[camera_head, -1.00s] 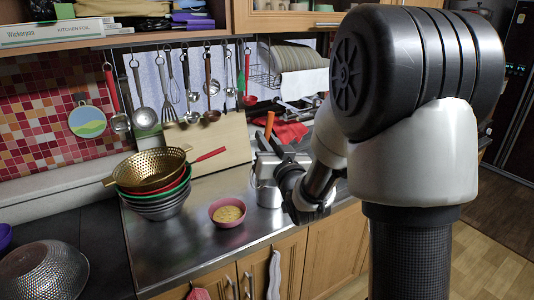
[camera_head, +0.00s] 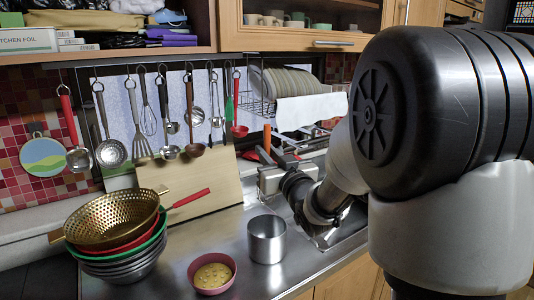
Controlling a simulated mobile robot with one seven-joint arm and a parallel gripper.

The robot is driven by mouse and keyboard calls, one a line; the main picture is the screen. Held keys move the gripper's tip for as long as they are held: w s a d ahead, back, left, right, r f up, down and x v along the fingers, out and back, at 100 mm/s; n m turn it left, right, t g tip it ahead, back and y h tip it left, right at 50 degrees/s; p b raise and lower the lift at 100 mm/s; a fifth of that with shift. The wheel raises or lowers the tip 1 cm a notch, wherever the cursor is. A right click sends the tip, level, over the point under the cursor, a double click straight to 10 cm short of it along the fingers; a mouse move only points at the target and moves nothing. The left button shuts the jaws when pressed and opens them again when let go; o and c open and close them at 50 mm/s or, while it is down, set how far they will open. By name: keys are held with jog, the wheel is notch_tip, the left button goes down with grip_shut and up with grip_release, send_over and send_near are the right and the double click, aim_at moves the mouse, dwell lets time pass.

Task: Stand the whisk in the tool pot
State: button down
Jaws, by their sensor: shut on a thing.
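A whisk with wire loops (camera_head: 148,117) hangs from the rail among the other utensils. My gripper (camera_head: 274,157) is over the counter's right part, above and behind the pot in the picture. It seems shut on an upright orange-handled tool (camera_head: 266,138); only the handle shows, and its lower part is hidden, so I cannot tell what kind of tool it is. The metal tool pot (camera_head: 266,242) stands upright on the steel counter, below and apart from my gripper. No utensil shows sticking out of it.
A pink bowl (camera_head: 211,274) stands left of the pot. Stacked colanders and bowls (camera_head: 118,235) are further left. A wooden board (camera_head: 192,184) leans at the back. A dish rack (camera_head: 263,92) hangs above. Bare counter (camera_head: 228,225) shows between board and pot.

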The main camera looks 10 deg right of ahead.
jog(key=b, duration=0.3)
send_over(270, 200)
jog(key=x, duration=0.2)
jog(key=shift+f, duration=3)
notch_tip(270, 200, down, 7)
jog(key=b, duration=0.7)
jog(key=shift+w+r+b, duration=0.1)
jog(key=shift+b, duration=0.25)
